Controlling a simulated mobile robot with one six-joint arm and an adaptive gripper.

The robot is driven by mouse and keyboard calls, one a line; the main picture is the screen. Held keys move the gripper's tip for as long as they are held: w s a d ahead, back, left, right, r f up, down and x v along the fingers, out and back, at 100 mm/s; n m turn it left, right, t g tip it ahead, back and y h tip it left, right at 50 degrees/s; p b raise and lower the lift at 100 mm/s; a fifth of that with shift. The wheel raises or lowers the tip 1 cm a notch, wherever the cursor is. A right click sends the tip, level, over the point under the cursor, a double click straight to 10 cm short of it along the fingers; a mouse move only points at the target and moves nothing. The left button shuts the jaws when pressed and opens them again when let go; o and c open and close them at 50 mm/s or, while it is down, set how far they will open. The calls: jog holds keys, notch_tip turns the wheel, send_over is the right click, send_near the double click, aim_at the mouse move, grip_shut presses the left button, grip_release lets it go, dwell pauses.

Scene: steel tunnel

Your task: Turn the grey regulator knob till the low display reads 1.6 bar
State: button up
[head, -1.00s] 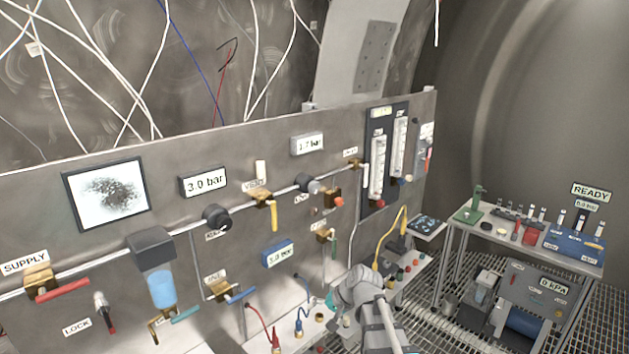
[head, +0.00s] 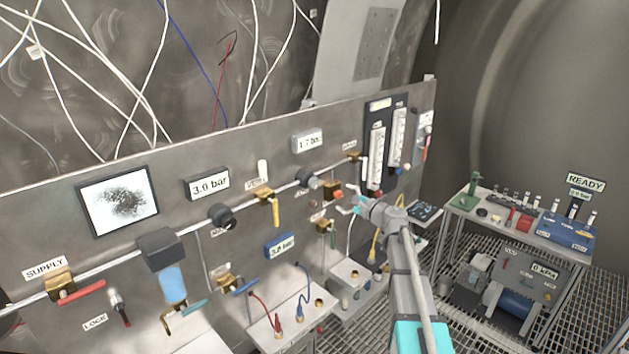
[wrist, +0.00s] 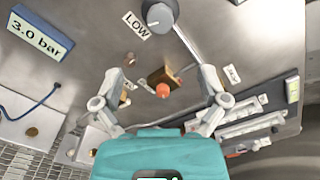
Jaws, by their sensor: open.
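The grey regulator knob (head: 313,183) sits on the pipe of the wall panel. In the wrist view, the grey knob (wrist: 160,14) is at the top edge, beside a LOW label (wrist: 136,23). The low display (head: 308,141) above it appears to read 1.7 bar. My gripper (head: 350,204) is in front of the panel, to the right of and below the knob. In the wrist view, my gripper (wrist: 160,76) has its fingers wide apart with nothing held. A brass fitting with an orange-red end (wrist: 163,89) shows between the fingers, behind them on the panel.
A black knob (head: 221,217) and a yellow-handled valve (head: 274,212) are left of the grey knob. A blue-framed display (head: 280,247) reads 3.0 bar. Flow tubes (head: 378,158) stand to the right. A bench (head: 293,325) with hoses lies below.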

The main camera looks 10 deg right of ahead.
aim_at(316, 184)
dwell(0.4)
jog(key=x, duration=1.4)
jog(key=c, duration=1.1)
jog(key=shift+n, duration=0.8)
jog(key=shift+c, duration=0.2)
jog(key=o, duration=1.1)
jog(key=shift+o, duration=0.2)
jog(key=shift+s, duration=0.15)
